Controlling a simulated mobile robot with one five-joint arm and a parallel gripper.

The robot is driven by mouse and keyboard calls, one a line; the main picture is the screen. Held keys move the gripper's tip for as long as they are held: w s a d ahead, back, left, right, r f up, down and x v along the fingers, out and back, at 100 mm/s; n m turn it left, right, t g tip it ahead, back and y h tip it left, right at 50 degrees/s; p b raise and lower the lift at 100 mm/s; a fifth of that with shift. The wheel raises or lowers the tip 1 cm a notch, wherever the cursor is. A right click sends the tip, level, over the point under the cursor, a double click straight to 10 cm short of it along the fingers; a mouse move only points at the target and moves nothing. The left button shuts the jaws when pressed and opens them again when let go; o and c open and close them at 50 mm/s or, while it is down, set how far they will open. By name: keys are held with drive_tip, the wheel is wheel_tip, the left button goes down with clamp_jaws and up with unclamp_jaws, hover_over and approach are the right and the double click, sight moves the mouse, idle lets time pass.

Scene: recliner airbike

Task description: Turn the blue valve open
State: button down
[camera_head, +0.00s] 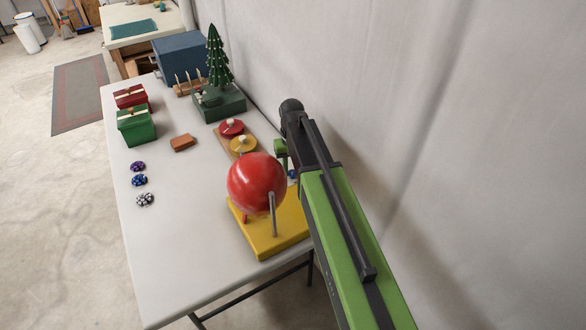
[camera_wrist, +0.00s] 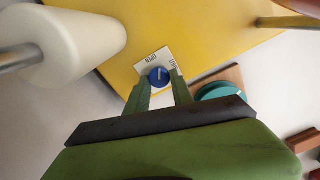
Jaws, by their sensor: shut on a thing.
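The blue valve (camera_wrist: 158,77) is a small round knob with a pale pointer line, set on a white label (camera_wrist: 146,61) on a yellow board. Lettering that looks like OPEN is on the label's upper left, with another word at its right. The pointer line points roughly up in the wrist view. My gripper (camera_wrist: 162,84) has its green fingers on either side of the knob and is shut on it. In the head view a bit of blue (camera_head: 292,174) shows beside my arm; most of the valve and fingertips are hidden there.
A big red ball (camera_head: 256,183) and metal posts stand at the yellow board (camera_head: 262,238). A white rounded piece (camera_wrist: 65,45) on a rod is close by in the wrist view. Discs, boxes and a small tree (camera_head: 217,62) stand farther along the table; the wall is at right.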

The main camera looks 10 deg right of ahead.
sight(291, 171)
drive_tip(key=n, duration=0.4)
drive_tip(key=shift+a+n, duration=0.1)
drive_tip(key=shift+n, duration=0.3)
idle(0.4)
drive_tip(key=c, duration=1.1)
unclamp_jaws()
wheel_tip(291, 171, up, 17)
drive_tip(key=p, duration=1.7)
drive_tip(key=shift+r, duration=0.2)
